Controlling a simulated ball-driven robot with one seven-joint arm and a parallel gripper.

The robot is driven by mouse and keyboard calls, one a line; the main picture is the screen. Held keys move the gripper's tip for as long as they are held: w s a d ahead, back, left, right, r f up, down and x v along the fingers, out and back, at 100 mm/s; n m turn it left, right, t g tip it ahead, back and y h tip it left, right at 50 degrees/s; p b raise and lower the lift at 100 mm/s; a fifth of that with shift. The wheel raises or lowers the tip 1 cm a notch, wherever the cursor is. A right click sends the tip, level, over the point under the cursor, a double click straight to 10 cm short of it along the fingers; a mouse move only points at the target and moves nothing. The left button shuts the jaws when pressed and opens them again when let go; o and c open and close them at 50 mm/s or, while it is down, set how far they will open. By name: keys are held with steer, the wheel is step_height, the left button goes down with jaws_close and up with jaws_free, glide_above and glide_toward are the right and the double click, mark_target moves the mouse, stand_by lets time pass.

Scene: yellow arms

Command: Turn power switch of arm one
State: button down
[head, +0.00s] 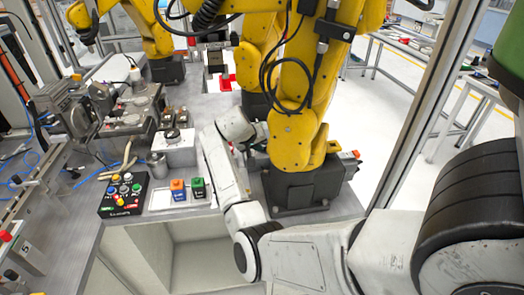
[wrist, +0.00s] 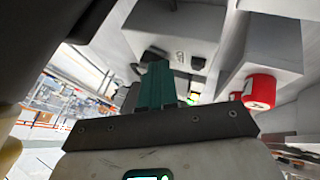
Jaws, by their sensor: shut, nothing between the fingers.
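A yellow arm (head: 293,150) stands on a dark grey base (head: 300,185) in the middle of the head view. I cannot tell which arm is arm one. My gripper (wrist: 158,72) shows in the wrist view as two dark green fingers, shut with nothing between them. In the head view it is mostly hidden behind the yellow arm's lower part, left of it. A red round part (wrist: 260,91) sits on a pale grey surface right of the fingers in the wrist view, apart from them. I cannot tell the power switch for certain in either view.
More yellow arms stand behind. A frame post (head: 438,75) stands at the right. Grey surfaces crowd my fingers.

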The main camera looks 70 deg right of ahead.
steer(key=w+a+r+m+g+y+b, duration=0.15)
steer(key=a+r+m+b, duration=0.35)
steer(key=m, duration=0.7)
steer(key=w+a+r+m+g+b, duration=0.1)
steer(key=a+m+g+b, duration=0.15)
steer(key=m+b, duration=0.6)
steer(key=s+d+f+m+p, duration=0.1)
steer(key=f, duration=0.1)
steer(key=s+d+f+p, duration=0.1)
steer(key=f, duration=0.2)
steer(key=s+d+f+m+p, duration=0.1)
steer(key=s+d+f, duration=0.1)
steer(key=shift+f+m+t, duration=0.2)
steer(key=shift+m+t, duration=0.15)
steer(key=shift+t, duration=0.05)
steer(key=shift+d+f+p, duration=0.15)
steer(key=shift+d+p, duration=0.15)
steer(key=shift+d, duration=1.85)
